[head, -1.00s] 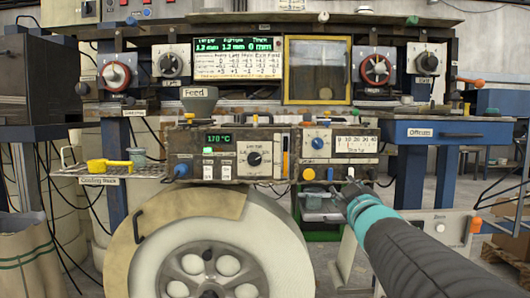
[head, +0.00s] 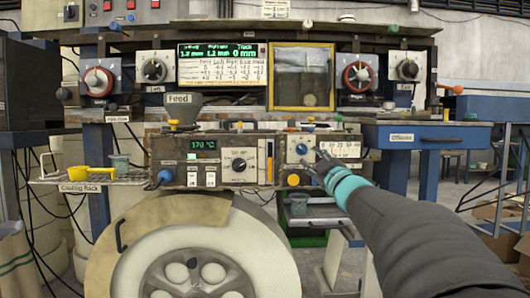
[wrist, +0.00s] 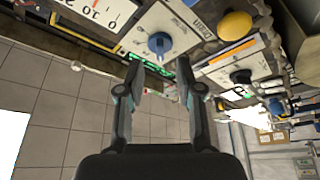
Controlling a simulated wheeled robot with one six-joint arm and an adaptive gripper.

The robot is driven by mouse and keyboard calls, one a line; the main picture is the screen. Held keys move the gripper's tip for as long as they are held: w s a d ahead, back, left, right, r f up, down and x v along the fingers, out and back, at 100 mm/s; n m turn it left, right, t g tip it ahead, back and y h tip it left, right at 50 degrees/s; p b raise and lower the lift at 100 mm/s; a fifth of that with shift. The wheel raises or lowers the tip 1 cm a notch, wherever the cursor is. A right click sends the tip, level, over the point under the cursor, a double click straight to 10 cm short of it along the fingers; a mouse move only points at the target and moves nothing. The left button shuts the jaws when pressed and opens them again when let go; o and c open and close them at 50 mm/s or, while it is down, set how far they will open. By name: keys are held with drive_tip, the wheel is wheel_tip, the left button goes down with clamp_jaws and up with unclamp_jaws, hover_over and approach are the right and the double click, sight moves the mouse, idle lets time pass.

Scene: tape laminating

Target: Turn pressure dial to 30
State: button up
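The pressure dial is most likely the blue knob (head: 301,149) on the front control panel, beside a white gauge (head: 340,149) with a scale marked from 0 to 40. In the wrist view the blue knob (wrist: 160,43) lies beyond the fingertips, and the gauge (wrist: 95,15) is turned and partly cut off at the upper left. The gauge reading cannot be made out. My gripper (head: 319,163) is just below and right of the knob in the head view. Its two fingers (wrist: 159,72) are apart with nothing between them, and do not touch the knob.
A yellow knob (head: 298,180) sits below the blue knob, and it also shows in the wrist view (wrist: 235,25). A black knob (head: 238,164) and a 170 °C display (head: 204,144) are to the left. A blue table (head: 430,134) stands at the right.

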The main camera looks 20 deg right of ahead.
sight(303, 151)
drive_tip(key=shift+x, duration=2.4)
clamp_jaws()
